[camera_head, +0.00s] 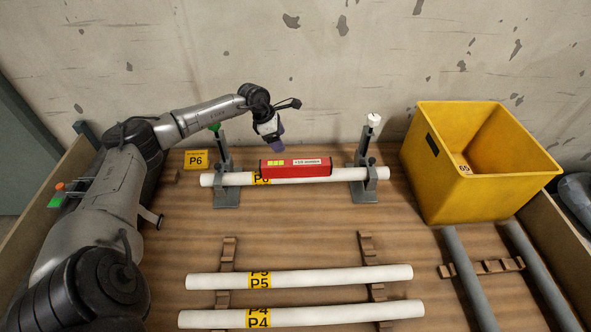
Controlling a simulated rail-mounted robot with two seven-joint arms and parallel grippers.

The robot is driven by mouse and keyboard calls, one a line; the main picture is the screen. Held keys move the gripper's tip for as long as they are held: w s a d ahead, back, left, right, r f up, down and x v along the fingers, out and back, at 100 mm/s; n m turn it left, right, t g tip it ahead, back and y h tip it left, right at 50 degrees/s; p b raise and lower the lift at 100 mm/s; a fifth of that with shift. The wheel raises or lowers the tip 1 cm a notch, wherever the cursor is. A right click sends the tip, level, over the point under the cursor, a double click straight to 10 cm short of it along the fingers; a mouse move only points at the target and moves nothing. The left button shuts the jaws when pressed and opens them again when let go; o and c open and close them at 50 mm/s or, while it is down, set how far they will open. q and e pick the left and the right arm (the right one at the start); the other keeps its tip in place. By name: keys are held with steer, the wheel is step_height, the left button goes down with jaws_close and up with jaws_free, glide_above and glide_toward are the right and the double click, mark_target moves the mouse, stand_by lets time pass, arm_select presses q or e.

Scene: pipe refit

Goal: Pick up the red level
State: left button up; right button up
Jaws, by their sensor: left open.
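The red level (312,166) lies along the top of the white pipe (345,178) marked with a yellow label, at the back middle of the bench. It has a yellow patch and a white label on its front. The pipe rests across two grey stands. My left gripper (277,148) is open and empty, pointing down just above and behind the level's left end. It looks apart from the level. My right gripper is not in this view.
A grey stand with a white knob (367,150) rises right of the level. White pipes P5 (340,278) and P4 (350,312) lie on wooden racks in front. A yellow crate (440,185) stands at right, near grey pipes (467,275). A yellow P6 sign (196,159) stands at left.

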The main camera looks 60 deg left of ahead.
mark_target(296, 163)
arm_select(q)
steer(key=b+x, duration=0.1)
steer(key=x, duration=0.6)
steer(key=shift+w+d+f+b, duration=0.15)
steer(key=shift+w+f+b, duration=0.05)
steer(key=shift+f+b, duration=0.15)
steer(key=b+x, duration=0.1)
steer(key=x, duration=0.1)
steer(key=b+x, duration=0.1)
steer(key=x, duration=0.1)
steer(key=shift+w+d, duration=0.2)
steer(key=shift+w, duration=0.1)
steer(key=shift+w+f, duration=0.15)
steer(key=shift+f, duration=0.3)
steer(key=c, duration=1.1)
steer(key=shift+c, duration=0.7)
steer(key=shift+r, duration=0.15)
